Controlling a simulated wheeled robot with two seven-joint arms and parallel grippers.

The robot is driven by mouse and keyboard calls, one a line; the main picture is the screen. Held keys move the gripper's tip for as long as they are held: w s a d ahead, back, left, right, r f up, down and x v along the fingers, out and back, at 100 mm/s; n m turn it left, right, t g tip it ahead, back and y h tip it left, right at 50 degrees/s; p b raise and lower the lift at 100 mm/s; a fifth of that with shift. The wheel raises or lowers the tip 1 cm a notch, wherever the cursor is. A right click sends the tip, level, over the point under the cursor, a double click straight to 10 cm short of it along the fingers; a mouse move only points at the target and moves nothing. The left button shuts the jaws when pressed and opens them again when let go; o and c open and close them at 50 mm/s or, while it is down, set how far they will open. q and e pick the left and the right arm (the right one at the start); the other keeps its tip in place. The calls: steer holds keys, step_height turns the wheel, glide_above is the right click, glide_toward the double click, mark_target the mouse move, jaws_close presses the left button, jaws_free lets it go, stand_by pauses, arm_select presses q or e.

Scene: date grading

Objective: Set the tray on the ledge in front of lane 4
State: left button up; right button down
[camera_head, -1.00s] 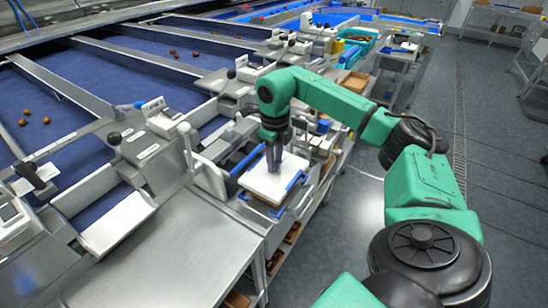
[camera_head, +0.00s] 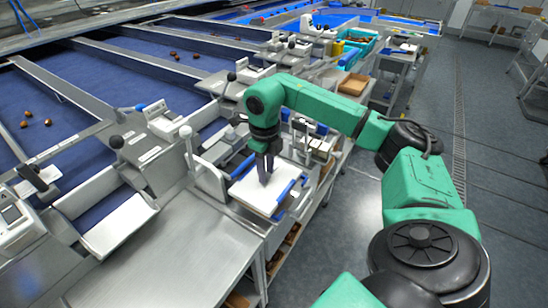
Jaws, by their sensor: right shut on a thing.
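A white tray (camera_head: 256,196) with blue handles along its sides is at the centre of the view, over the near end of the shelf unit beside the lanes. My right gripper (camera_head: 265,178) points down at the tray and is shut on it; the exact grip point is hard to make out. I cannot tell whether the tray rests on the surface below it. Several blue lanes run off to the upper left, and I cannot read which is lane 4. My left gripper is not in view.
A bare steel worktop (camera_head: 170,262) lies at the lower left. A cardboard box (camera_head: 354,84) and a teal crate (camera_head: 358,44) are further back. The floor at right is open.

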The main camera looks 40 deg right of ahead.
steer(key=shift+s+a+p, duration=0.1)
steer(key=shift+s+a, duration=0.15)
steer(key=shift+a, duration=0.75)
steer(key=shift+s+a+p, duration=0.1)
steer(key=shift+s+a, duration=0.15)
steer(key=shift+a, duration=0.7)
steer(key=shift+s+a+p, duration=0.1)
steer(key=shift+s+a, duration=0.15)
steer(key=shift+a, duration=0.75)
steer(key=shift+s+a, duration=0.2)
steer(key=shift+a, duration=0.45)
steer(key=s+a, duration=0.2)
steer(key=a, duration=0.6)
steer(key=shift+a+p, duration=0.2)
steer(key=shift+p, duration=0.15)
steer(key=s+a, duration=0.2)
steer(key=a, duration=0.7)
steer(key=shift+s, duration=0.2)
steer(key=shift+f+b, duration=2.65)
steer(key=shift+b, duration=0.15)
